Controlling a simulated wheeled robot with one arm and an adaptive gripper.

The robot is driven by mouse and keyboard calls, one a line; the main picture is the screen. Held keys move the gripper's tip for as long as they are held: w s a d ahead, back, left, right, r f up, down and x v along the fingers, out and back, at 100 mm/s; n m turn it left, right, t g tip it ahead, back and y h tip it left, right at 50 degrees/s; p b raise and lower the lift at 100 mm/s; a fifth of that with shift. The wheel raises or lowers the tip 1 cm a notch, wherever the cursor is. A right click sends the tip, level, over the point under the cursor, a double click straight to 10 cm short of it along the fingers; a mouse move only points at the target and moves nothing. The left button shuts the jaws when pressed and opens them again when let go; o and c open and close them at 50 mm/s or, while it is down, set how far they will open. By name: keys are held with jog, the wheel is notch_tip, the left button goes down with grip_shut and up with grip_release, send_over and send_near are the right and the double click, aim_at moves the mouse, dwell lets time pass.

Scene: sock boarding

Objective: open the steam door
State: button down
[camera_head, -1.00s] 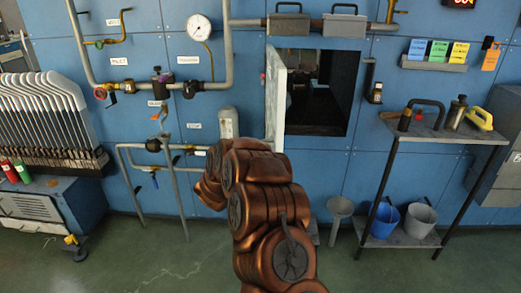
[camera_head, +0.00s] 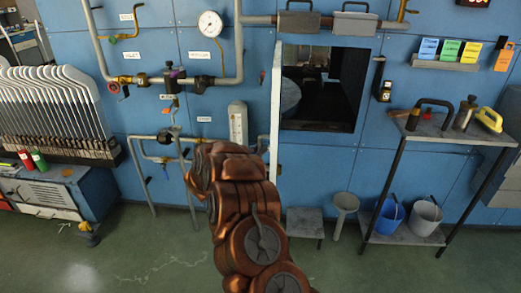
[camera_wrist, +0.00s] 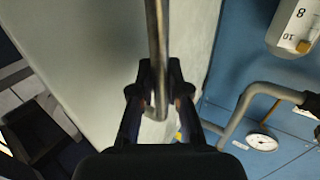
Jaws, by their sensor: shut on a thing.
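The steam door (camera_head: 275,115) is a pale panel at the left side of the dark square opening (camera_head: 325,88) in the blue wall. It stands open, almost edge-on to the head view, and the opening is uncovered. In the wrist view the pale door face (camera_wrist: 110,60) fills the left and middle. My gripper (camera_wrist: 160,88) is shut on the round metal bar of the door handle (camera_wrist: 157,35), which passes between its fingers. In the head view my arm hides the gripper and handle.
Pipes with valves and a gauge (camera_head: 210,24) run along the wall left of the door. A white gauge box (camera_head: 238,122) is close beside it. A small stool (camera_head: 305,223) stands below, and a shelf table (camera_head: 440,130) stands at right.

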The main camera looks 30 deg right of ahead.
jog(key=c, duration=1.1)
grip_release()
jog(key=shift+c, duration=0.2)
jog(key=v, duration=1.2)
jog(key=shift+r, duration=0.1)
